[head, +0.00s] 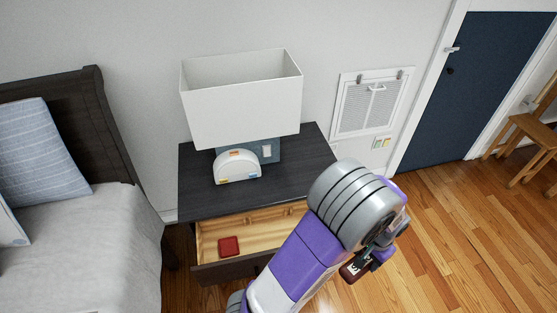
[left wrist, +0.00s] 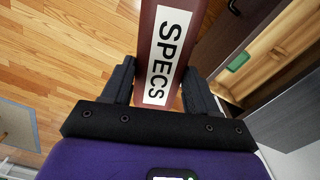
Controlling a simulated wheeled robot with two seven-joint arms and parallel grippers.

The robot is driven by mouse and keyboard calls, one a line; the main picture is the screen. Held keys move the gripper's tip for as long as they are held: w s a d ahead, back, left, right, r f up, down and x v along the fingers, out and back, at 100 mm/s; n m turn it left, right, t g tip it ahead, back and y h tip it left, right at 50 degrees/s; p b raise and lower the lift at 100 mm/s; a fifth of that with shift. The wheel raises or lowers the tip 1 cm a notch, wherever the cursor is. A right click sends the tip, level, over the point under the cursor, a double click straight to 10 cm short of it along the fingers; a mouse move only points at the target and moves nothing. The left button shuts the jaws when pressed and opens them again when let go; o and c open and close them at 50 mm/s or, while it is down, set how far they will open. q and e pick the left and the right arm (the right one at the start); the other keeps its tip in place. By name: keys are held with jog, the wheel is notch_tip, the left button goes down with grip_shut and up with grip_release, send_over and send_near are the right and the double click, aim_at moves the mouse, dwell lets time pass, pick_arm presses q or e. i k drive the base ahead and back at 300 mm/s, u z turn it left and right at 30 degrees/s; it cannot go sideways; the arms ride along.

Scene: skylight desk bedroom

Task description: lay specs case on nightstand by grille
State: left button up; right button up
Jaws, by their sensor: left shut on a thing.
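The specs case (head: 352,270) is dark red with a white label. In the left wrist view the case (left wrist: 170,45) shows the word SPECS and lies between both fingers. My left gripper (head: 371,261) is shut on it and holds it in front of the nightstand's right side, off the top. The dark nightstand (head: 300,175) stands against the wall with its drawer open. The white wall grille (head: 368,106) is to the right, behind the nightstand's right end. My arm hides the nightstand's front right corner. My right gripper is not in view.
A lamp with a white shade (head: 240,105) and a white rounded device (head: 237,167) stand on the nightstand's left and middle. The open drawer (head: 215,232) holds a red box (head: 229,246) and juts forward. The top's right end looks clear. A bed (head: 90,240) is left.

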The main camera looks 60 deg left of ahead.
aim_at(308, 174)
jog(key=z, duration=0.05)
jog(key=i, duration=1.55)
jog(key=u, duration=1.35)
jog(key=i, duration=0.75)
jog(key=u, duration=0.8)
